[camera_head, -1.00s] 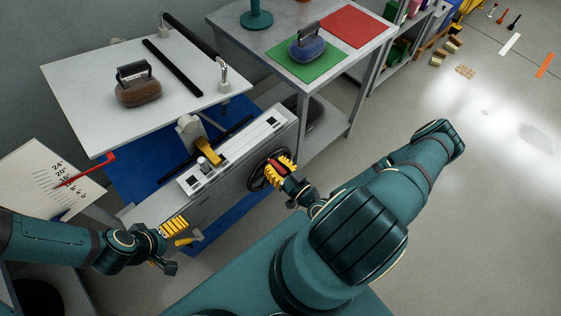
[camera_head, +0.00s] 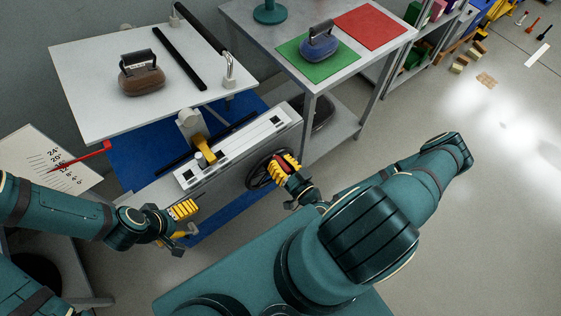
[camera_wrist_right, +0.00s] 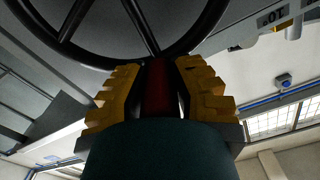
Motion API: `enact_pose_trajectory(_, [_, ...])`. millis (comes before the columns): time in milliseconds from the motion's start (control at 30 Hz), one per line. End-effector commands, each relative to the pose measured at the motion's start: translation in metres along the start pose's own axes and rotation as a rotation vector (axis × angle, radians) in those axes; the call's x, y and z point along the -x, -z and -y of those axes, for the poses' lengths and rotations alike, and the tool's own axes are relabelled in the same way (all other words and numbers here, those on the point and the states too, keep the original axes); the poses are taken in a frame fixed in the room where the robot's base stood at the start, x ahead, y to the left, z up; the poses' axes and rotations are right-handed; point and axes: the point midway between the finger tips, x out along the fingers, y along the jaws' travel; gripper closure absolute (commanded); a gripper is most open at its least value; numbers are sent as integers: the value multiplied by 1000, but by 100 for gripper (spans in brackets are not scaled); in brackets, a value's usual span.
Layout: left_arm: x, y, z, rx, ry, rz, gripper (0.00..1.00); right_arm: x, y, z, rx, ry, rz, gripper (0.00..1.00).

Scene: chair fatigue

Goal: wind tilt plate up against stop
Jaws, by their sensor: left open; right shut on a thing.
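The tilt plate (camera_head: 98,80) is a white board, sloping in the head view, with a brown weight with a dark handle (camera_head: 141,80) on it. A black handwheel (camera_head: 254,179) is on the side of the grey machine body (camera_head: 222,180). My right gripper (camera_head: 287,164) is shut on the wheel's red handle, which shows between its yellow fingers in the right wrist view (camera_wrist_right: 158,88). My left gripper (camera_head: 184,222) is open beside the machine's near left end. A red pointer (camera_head: 88,154) crosses the angle scale (camera_head: 45,150); its exact reading is unclear.
A grey table (camera_head: 270,32) at the back right carries a green mat (camera_head: 293,57), a blue weight (camera_head: 318,44) and a red mat (camera_head: 369,27). Open floor lies at right.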

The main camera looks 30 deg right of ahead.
Motion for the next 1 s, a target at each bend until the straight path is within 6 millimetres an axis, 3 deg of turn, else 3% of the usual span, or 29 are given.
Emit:
enact_pose_trajectory(167, [0,0,0,0,0,0,0,2,-4,-2,0,-4,13,100])
enact_pose_trajectory(200, [0,0,0,0,0,0,0,2,-4,-2,0,-4,14,71])
enact_pose_trajectory(300, [0,0,0,0,0,0,0,1,-4,-2,0,-3,12,41])
enact_pose_trajectory(667, [0,0,0,0,0,0,0,4,-2,-1,0,-2,6,41])
enact_pose_trajectory(833, [0,0,0,0,0,0,0,24,-2,-1,0,-3,7,41])
enact_pose_trajectory(1000, [0,0,0,0,0,0,0,60,-2,-1,1,-5,9,41])
